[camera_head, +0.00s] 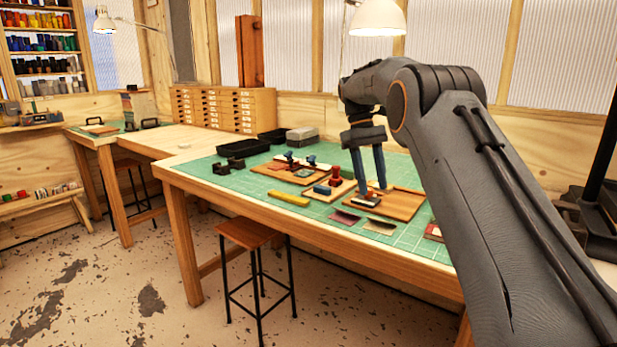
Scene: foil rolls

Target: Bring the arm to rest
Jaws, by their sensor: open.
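My gripper (371,188) hangs at the end of my grey arm, pointing down over the workbench. Its two dark blue fingers are apart, with their tips close above a wooden board (403,206). A small item (366,200) with a pale base lies on that board, right by the fingertips. Whether the fingers touch it, I cannot tell. My arm reaches in from the right and hides part of the bench's right side.
The green-matted bench (230,187) holds another board (275,176), a red-handled tool (335,177), a yellow block (289,199), leather-like patches (345,217) and black trays (244,148). A lamp (378,18) hangs above my arm. A stool (248,234) stands in front.

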